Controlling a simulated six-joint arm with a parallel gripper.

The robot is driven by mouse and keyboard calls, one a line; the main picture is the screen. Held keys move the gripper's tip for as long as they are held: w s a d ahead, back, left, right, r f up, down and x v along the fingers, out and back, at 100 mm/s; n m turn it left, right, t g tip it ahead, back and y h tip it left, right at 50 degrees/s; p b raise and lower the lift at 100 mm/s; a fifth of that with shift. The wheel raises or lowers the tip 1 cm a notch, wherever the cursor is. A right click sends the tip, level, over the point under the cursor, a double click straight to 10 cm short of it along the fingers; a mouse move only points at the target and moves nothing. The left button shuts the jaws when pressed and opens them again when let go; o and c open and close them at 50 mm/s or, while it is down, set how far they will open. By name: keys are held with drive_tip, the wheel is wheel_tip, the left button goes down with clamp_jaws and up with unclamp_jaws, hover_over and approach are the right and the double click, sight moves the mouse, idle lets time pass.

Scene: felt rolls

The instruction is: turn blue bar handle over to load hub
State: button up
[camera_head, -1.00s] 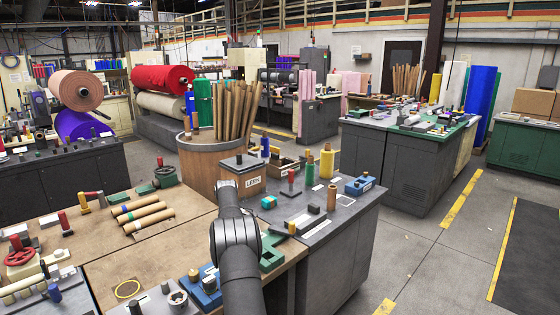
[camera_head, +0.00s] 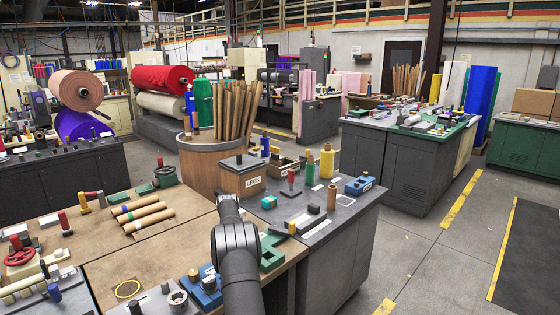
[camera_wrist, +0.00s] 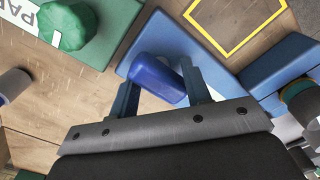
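In the wrist view, the blue bar handle (camera_wrist: 158,79) is a short, dark blue rounded bar lying slantwise over a flat lighter-blue plate (camera_wrist: 150,38). My gripper (camera_wrist: 162,92) has one finger on each side of the handle. The handle nearly fills the space between them, but I cannot tell whether the fingers press on it. In the head view my gripper's wrist (camera_head: 228,203) is over the workbench, seen from behind, and my arm hides the fingers and the handle. I cannot pick out the load hub with certainty.
In the wrist view, a green knob (camera_wrist: 68,24) is at upper left, and a blue block (camera_wrist: 282,68) is close at right. A yellow outline (camera_wrist: 232,22) marks bare wood. In the head view, cardboard tubes (camera_head: 140,209) lie left, and a green block (camera_head: 271,252) is right of my arm.

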clamp_jaws()
drive_tip(key=m, duration=0.8)
drive_tip(key=shift+m, duration=0.4)
